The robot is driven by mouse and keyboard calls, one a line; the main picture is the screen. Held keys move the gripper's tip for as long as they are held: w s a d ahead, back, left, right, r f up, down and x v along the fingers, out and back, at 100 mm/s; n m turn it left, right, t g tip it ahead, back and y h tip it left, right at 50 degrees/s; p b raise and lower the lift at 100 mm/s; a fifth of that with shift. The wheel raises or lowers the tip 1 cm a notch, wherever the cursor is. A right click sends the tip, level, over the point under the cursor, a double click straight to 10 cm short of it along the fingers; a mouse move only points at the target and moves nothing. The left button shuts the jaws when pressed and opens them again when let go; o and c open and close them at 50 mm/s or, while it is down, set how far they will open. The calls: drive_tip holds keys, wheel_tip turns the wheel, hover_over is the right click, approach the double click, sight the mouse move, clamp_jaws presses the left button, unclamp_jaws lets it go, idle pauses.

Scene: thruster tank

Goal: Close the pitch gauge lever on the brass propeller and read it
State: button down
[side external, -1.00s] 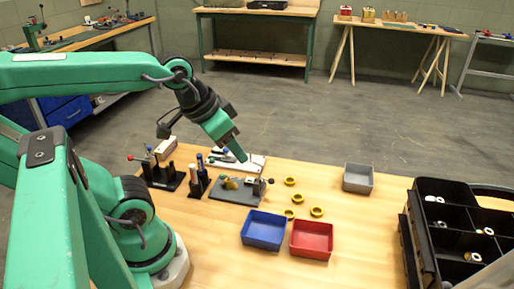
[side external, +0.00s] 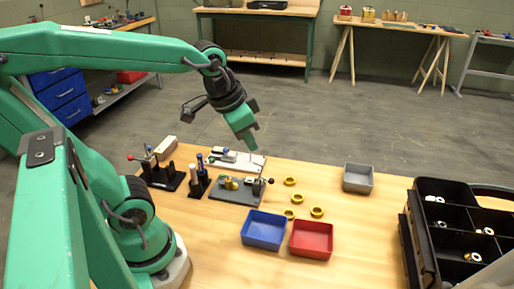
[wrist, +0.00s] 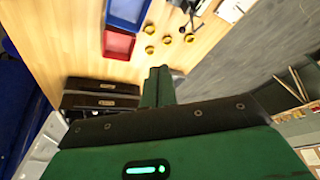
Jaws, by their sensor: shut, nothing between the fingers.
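A grey gauge plate (side external: 232,196) lies on the wooden bench with the small brass propeller (side external: 231,183) on it. A short lever with a dark knob (side external: 270,181) stands at the plate's right end; its exact position is too small to tell. The plate's edge and lever show partly at the top of the wrist view, where the propeller cannot be made out. My gripper (side external: 252,146) hangs in the air above and behind the plate, apart from it. In the wrist view my gripper (wrist: 160,72) is shut, with nothing between the fingers.
Several brass rings (side external: 317,212) lie right of the plate. A blue tray (side external: 263,230), a red tray (side external: 311,240) and a grey tray (side external: 358,178) stand nearby. Black fixtures (side external: 163,175) stand left, a white board (side external: 240,162) behind. A black compartment box (side external: 470,235) is at right.

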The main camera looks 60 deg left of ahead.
drive_tip(key=w+a+f+m+g, duration=0.2)
drive_tip(key=w+f+m, duration=0.3)
drive_tip(key=w+f, duration=0.5)
drive_tip(key=w+g, duration=0.1)
drive_tip(key=w, duration=0.3)
drive_tip(key=shift+w+f+g, duration=0.2)
drive_tip(key=shift+w+g, duration=0.15)
drive_tip(key=shift+g, duration=0.05)
drive_tip(key=shift+a, duration=0.1)
drive_tip(key=f, duration=0.9)
drive_tip(key=shift+w+a+f, duration=0.1)
drive_tip(key=shift+w+f, duration=0.15)
drive_tip(key=shift+f, duration=0.1)
drive_tip(key=shift+s+a+f, duration=0.1)
drive_tip(key=shift+s+a+r, duration=0.3)
drive_tip(key=shift+s+a, duration=0.2)
drive_tip(key=shift+s, duration=0.25)
drive_tip(key=shift+s+a+r, duration=0.25)
drive_tip(key=shift+s+a, duration=0.2)
drive_tip(key=shift+s, duration=0.3)
